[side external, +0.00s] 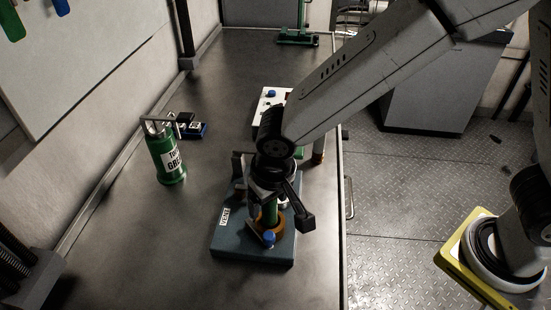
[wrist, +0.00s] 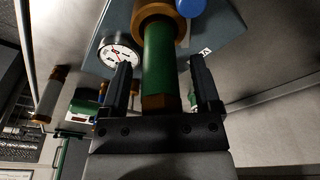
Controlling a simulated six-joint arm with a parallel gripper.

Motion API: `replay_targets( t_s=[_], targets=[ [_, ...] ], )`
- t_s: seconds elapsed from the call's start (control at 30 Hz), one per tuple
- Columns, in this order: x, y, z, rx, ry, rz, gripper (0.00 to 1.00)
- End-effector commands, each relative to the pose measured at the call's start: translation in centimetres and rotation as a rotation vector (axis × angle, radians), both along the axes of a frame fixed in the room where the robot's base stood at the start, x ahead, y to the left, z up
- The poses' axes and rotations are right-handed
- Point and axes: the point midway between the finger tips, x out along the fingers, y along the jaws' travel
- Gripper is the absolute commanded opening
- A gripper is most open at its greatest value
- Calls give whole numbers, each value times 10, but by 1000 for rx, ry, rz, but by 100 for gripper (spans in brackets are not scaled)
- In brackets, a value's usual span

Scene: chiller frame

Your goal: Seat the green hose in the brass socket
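The green hose (side external: 271,212) stands upright over the dark fixture plate (side external: 232,246). Its lower end meets the brass socket (side external: 262,222); how deep it sits I cannot tell. In the wrist view the green hose (wrist: 159,60) runs from the brass socket (wrist: 152,22) to a brass end fitting (wrist: 158,102) near my palm. My gripper (wrist: 163,75) has one finger on each side of the hose, with visible gaps on both sides. In the side view my gripper (side external: 274,190) is just above the socket, its fingers partly hidden.
A blue knob (side external: 269,238) is close beside the socket. A pressure gauge (wrist: 120,52) stands near it. A white panel box (side external: 268,98) is behind. The bench front left is clear.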

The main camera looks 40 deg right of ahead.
Motion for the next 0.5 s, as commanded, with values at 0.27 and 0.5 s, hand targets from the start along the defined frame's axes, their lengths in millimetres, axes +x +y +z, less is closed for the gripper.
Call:
replay_targets(
  t_s=[0.27, 0.5],
  targets=[
    [0, 0, 2, 0, -1, 0, 81],
    [-1, 1, 17, 1, -3, 1, 81]
  ],
)
